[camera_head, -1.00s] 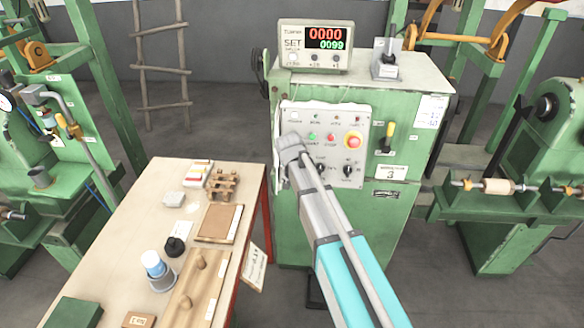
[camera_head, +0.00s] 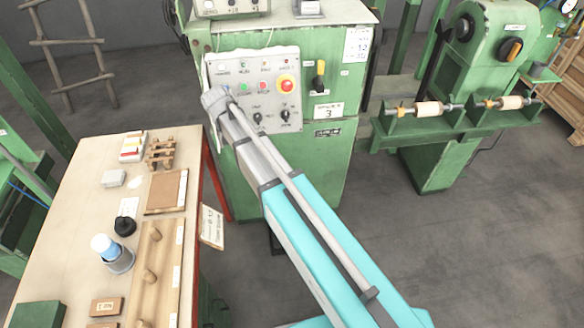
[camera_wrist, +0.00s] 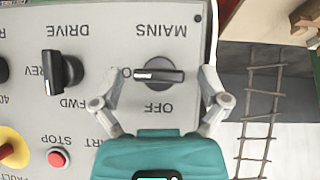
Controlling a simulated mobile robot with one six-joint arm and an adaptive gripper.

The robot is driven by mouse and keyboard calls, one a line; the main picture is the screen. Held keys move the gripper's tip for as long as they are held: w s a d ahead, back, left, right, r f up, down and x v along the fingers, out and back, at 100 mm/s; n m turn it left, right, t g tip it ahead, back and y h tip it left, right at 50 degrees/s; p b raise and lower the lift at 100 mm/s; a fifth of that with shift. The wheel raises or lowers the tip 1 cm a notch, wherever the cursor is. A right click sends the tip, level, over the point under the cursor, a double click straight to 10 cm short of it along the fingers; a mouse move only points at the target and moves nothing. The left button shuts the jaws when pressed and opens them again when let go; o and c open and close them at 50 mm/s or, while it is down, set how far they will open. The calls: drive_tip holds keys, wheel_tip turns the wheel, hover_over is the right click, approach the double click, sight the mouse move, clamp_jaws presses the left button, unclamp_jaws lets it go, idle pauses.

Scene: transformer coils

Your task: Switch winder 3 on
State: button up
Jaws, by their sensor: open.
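Winder 3 is a green cabinet (camera_head: 290,165) with a "3" plate (camera_head: 328,111) and a light grey control panel (camera_head: 265,68) on its front. My gripper (camera_head: 212,103) is at the panel's lower left and hides what lies behind it. In the wrist view, upside down, the black MAINS rotary switch (camera_wrist: 160,73) has its handle lying level, with "OFF" lettered beneath it in the picture. My gripper (camera_wrist: 160,88) is open, one finger on each side of this switch. I cannot tell whether the fingers touch it.
The black DRIVE switch (camera_wrist: 60,72) and red STOP button (camera_wrist: 58,158) are close by. A red emergency stop (camera_head: 287,84) and black-yellow lever (camera_head: 319,77) sit to the right.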

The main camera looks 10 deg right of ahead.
drive_tip(key=n+h, duration=0.1)
drive_tip(key=n+h+b, duration=0.1)
drive_tip(key=shift+a+f+n+h, duration=0.15)
drive_tip(key=shift+f+n+h, duration=0.05)
drive_tip(key=shift+n+h, duration=0.2)
drive_tip(key=n+t+h+b, duration=0.1)
drive_tip(key=n+h+b, duration=0.1)
drive_tip(key=shift+r+n, duration=0.1)
drive_tip(key=shift+n, duration=0.3)
drive_tip(key=p+v, duration=0.9)
drive_tip(key=v, duration=0.4)
drive_tip(key=s+d+f+m+g+y+b, duration=0.1)
drive_tip(key=s+d+f+g+b, duration=0.1)
drive_tip(key=s+d+f, duration=0.3)
drive_tip(key=s+d+f+m+g+y+b, duration=0.1)
drive_tip(key=s+d+f+b, duration=0.4)
drive_tip(key=d, duration=0.7)
drive_tip(key=s+d+f+m+g+y+b, duration=0.2)
drive_tip(key=s+d+f, duration=0.3)
drive_tip(key=d, duration=0.4)
drive_tip(key=shift+d+f+m+g+b, duration=0.2)
drive_tip(key=shift+f+m+g+b, duration=0.3)
drive_tip(key=shift+g+b, duration=0.35)
drive_tip(key=shift+s, duration=0.1)
